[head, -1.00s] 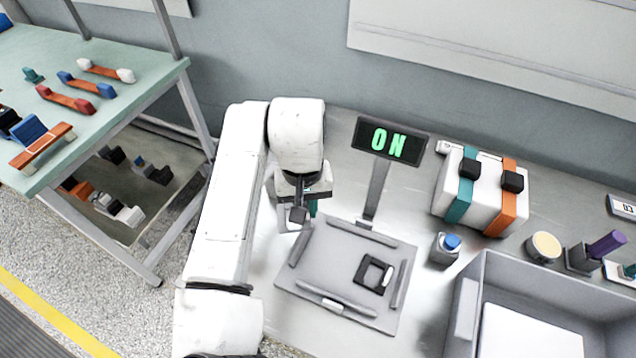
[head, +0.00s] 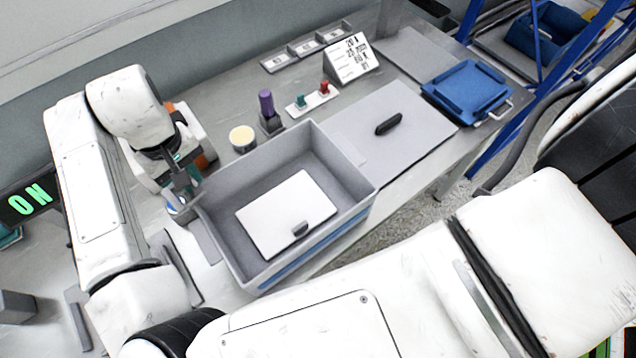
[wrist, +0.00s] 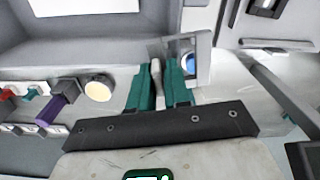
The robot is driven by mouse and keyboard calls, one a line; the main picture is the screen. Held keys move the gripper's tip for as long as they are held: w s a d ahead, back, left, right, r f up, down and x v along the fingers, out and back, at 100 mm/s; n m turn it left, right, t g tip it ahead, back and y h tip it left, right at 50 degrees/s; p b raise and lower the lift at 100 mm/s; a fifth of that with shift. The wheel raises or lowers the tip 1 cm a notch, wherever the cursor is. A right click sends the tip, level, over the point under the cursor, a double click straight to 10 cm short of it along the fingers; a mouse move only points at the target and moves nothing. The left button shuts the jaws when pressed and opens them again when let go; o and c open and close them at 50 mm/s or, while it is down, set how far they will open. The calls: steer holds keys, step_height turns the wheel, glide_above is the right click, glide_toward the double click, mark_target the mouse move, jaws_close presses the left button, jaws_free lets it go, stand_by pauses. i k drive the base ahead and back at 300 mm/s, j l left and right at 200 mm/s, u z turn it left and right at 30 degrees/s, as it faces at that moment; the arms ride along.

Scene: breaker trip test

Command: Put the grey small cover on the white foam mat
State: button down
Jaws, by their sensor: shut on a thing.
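My gripper (wrist: 158,88) has teal fingers shut on a small grey part, seemingly the grey small cover (wrist: 203,62), a thin plate held at the fingertips in the wrist view. In the head view my gripper (head: 188,182) is beside the left end of a grey bin (head: 352,215), and the cover is mostly hidden there. The white foam mat (head: 270,215) appears to be the white sheet lying on the bin's floor. A small dark grey piece (head: 300,229) lies on its near edge. The mat also shows at the top of the wrist view (wrist: 85,6).
A blue button (wrist: 188,64) is close behind the held plate. A cream-topped round pot (head: 242,138) and a purple-handled part (head: 267,110) stand behind the bin. A grey panel with a black handle (head: 388,124) and a blue tray (head: 468,90) are to the right.

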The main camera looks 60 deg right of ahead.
mark_target(299, 195)
steer(key=k+z, duration=0.45)
steer(key=k+l+z, duration=0.4)
steer(key=j, duration=0.1)
